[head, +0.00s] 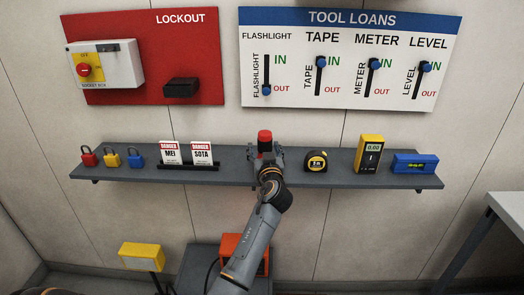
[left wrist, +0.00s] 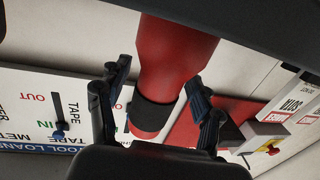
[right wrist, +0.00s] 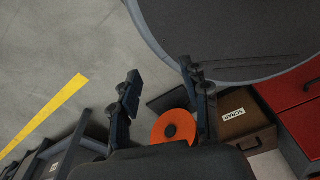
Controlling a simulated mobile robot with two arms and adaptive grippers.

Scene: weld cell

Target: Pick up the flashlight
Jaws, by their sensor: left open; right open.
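The red flashlight (head: 264,137) stands upright on the grey shelf, its red top showing above my left gripper (head: 265,154) in the head view. In the left wrist view the flashlight (left wrist: 178,62) has a wide red head and a black band, and it lies between the two spread fingers of the left gripper (left wrist: 158,80). The fingers are open; light contact cannot be told. The arm hides the flashlight's lower part in the head view. My right gripper (right wrist: 160,80) is open and empty in the right wrist view, away from the shelf.
The shelf (head: 232,172) also holds padlocks (head: 107,157), two danger tags (head: 187,153), a tape measure (head: 316,161), a yellow meter (head: 369,153) and a blue level (head: 415,163). On the tool loans board (head: 350,58), the flashlight slider (head: 266,91) is at OUT, the others at IN.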

